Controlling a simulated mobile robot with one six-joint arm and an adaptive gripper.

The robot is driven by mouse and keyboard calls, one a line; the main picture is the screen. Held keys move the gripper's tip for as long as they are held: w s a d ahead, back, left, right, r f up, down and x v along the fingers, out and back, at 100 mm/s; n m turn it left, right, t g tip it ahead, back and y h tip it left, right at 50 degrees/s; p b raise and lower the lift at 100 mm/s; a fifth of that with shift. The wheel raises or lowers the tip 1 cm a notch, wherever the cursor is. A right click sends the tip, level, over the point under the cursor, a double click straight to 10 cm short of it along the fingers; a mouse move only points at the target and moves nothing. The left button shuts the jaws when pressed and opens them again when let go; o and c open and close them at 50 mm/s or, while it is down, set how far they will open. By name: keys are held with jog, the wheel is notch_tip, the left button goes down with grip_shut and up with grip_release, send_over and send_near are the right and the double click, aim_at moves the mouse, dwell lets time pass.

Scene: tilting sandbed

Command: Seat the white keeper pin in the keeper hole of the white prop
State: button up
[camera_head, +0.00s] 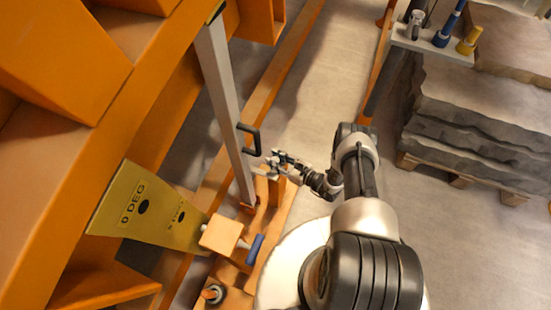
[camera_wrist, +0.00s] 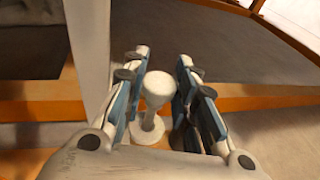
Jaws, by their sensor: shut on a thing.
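The white prop (camera_head: 226,100) is a long pale bar with a black handle (camera_head: 257,141), leaning in the orange frame. Its lower end meets an orange foot bracket. In the wrist view the prop (camera_wrist: 88,45) stands just left of my fingers. My gripper (camera_head: 271,166) is beside the prop's lower part, below the handle. In the wrist view my gripper (camera_wrist: 160,100) is shut on the white keeper pin (camera_wrist: 157,88), which has a round head and a wider collar lower down. The pin's tip is hidden. I cannot make out the keeper hole in either view.
A yellow plate marked "0 DEG" (camera_head: 140,207) and an orange block (camera_head: 221,234) with a blue-handled piece (camera_head: 255,249) are at lower left. A shelf (camera_head: 430,45) holds grey, blue and yellow pieces. Stacked grey slabs (camera_head: 470,110) lie right. Open floor lies between.

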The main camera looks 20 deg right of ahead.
jog(key=shift+f, duration=2.05)
jog(key=o, duration=1.2)
jog(key=shift+c, duration=0.2)
jog(key=shift+s, duration=0.1)
jog(key=v, duration=1.2)
jog(key=shift+r, duration=0.1)
